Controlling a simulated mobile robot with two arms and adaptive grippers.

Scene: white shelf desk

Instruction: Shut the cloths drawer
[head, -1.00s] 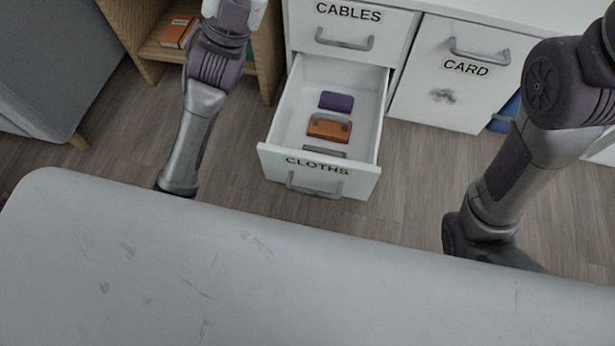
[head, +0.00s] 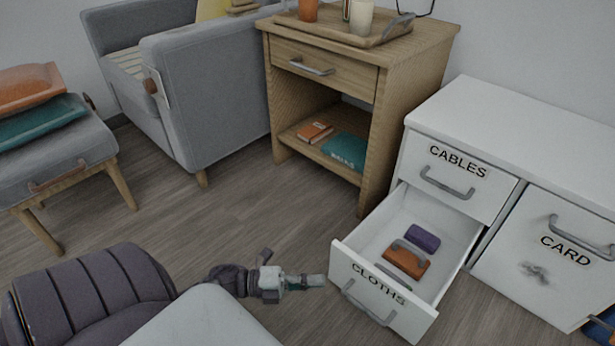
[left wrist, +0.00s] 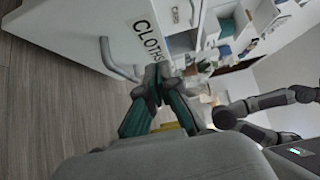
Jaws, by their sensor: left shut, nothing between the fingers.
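The cloths drawer (head: 375,293) is pulled out of the white desk, under the cables drawer. Its front carries the label CLOTHS and a grey bar handle (head: 368,303). An orange item with a grey handle (head: 407,260) and a purple block (head: 422,237) lie inside. My left gripper (head: 318,281) is shut and empty, just left of the drawer front in the head view. In the left wrist view the shut fingers (left wrist: 153,75) are close to the drawer front (left wrist: 85,30) and its handle (left wrist: 108,60); I cannot tell whether they touch. My right gripper is not in the head view.
The cables drawer (head: 455,178) is closed and the card door (head: 558,250) is closed. A wooden side table (head: 385,95) stands left of the desk. A grey armchair (head: 205,95) and a stool (head: 60,150) are farther left. The floor between is clear.

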